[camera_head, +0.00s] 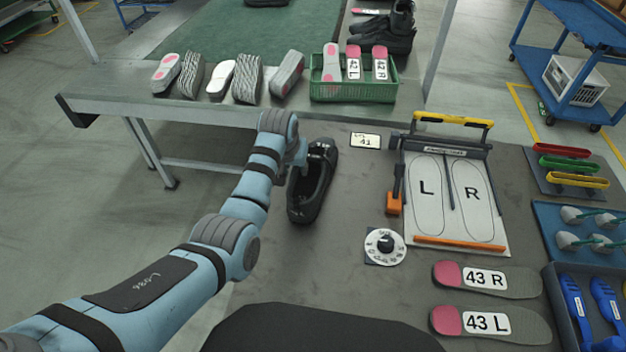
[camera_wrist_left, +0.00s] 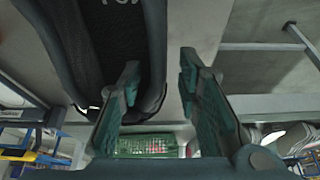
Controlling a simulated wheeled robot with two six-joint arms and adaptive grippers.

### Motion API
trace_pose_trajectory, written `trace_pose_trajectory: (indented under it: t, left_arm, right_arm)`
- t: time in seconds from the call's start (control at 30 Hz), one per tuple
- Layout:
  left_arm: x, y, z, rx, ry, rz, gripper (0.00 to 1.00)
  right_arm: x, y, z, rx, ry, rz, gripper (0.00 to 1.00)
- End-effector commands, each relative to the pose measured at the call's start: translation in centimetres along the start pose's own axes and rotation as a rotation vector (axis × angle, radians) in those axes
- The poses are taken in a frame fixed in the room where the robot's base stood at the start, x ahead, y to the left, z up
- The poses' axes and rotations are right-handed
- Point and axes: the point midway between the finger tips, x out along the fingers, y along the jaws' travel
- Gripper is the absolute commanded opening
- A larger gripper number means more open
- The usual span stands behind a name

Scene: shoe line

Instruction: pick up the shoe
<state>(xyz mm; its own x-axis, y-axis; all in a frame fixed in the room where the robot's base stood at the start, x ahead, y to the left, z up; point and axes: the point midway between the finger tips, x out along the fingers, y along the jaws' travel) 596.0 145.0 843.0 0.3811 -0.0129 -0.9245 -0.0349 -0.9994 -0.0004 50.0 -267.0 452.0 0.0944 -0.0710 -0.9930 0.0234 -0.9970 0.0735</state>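A black shoe (camera_head: 312,188) lies on the grey table, left of the fitting board, its opening facing up. My left gripper (camera_head: 297,158) is at the shoe's left side near its far end, partly hidden by my own wrist. In the left wrist view, the gripper (camera_wrist_left: 162,105) is open, with a clear gap between its two green-padded fingers. The dark shoe (camera_wrist_left: 100,45) fills the upper left there. One finger overlaps the shoe's opening and the other is outside its rim. I cannot tell whether either finger touches it. My right gripper is not in view.
A fitting board (camera_head: 455,200) marked L and R stands right of the shoe, beside a dial (camera_head: 384,246). Two insoles marked 43 (camera_head: 487,280) lie in front. A green basket (camera_head: 352,91) and several soles stand on the conveyor behind. Bare table surrounds the shoe's near end.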

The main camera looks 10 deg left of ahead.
Motion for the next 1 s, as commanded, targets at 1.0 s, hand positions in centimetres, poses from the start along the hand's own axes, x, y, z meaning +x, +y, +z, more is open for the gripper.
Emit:
trace_pose_trajectory:
  t: [1.0]
  left_arm:
    - [2.6,-0.2,0.0,-0.003,0.001,-0.001,0.0]
  right_arm:
    - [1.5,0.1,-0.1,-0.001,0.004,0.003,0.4]
